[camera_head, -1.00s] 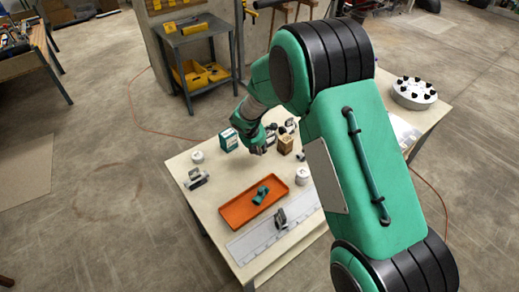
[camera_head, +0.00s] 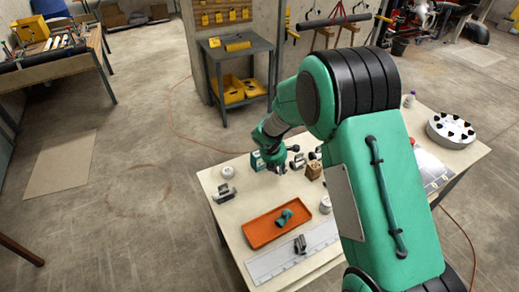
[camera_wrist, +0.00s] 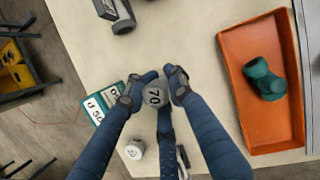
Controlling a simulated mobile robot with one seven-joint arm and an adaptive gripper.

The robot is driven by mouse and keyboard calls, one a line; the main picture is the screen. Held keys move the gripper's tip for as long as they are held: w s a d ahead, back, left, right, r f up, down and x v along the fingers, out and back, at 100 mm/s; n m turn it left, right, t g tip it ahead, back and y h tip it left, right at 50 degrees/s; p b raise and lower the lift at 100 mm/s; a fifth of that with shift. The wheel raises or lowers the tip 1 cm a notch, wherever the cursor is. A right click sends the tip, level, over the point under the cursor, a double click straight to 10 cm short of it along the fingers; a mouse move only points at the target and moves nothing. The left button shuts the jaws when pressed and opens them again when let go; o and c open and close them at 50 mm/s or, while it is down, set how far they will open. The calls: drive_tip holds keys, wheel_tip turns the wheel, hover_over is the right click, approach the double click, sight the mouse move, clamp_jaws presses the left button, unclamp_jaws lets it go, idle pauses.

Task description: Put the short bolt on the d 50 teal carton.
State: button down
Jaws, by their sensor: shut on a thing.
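The teal carton (camera_head: 257,161) marked d 50 stands near the table's far left edge. In the wrist view the carton (camera_wrist: 93,110) is beside my left finger, which partly covers it. My gripper (camera_wrist: 153,92) is shut on a grey bolt (camera_wrist: 154,98), whose round head shows the number 70. The bolt's shank is hidden, so I cannot tell its length. In the head view my gripper (camera_head: 277,168) is just right of the carton. The bolt is not clear of the fingers' outline there.
An orange tray (camera_head: 250,235) holds a teal pipe fitting (camera_head: 284,216). A white round piece (camera_head: 228,172) and a grey clamp (camera_head: 224,193) are at the left. A brown carton (camera_head: 313,171) and grey parts (camera_head: 297,161) are right of my gripper.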

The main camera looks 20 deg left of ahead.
drive_tip(key=s+a+r+m+p, duration=0.1)
drive_tip(key=s+a+r+p, duration=0.2)
drive_tip(key=a+r+p, duration=0.2)
drive_tip(key=shift+s+r+g+p, duration=0.4)
drive_tip(key=shift+r+p, duration=0.1)
drive_tip(key=shift+p, duration=0.45)
drive_tip(key=shift+w, duration=0.1)
hover_over(258, 152)
drive_tip(key=shift+d+f+p, duration=0.15)
drive_tip(key=shift+f+p, duration=0.25)
drive_tip(key=shift+f, duration=0.3)
drive_tip(key=shift+f, duration=1.8)
drive_tip(key=shift+f, duration=0.15)
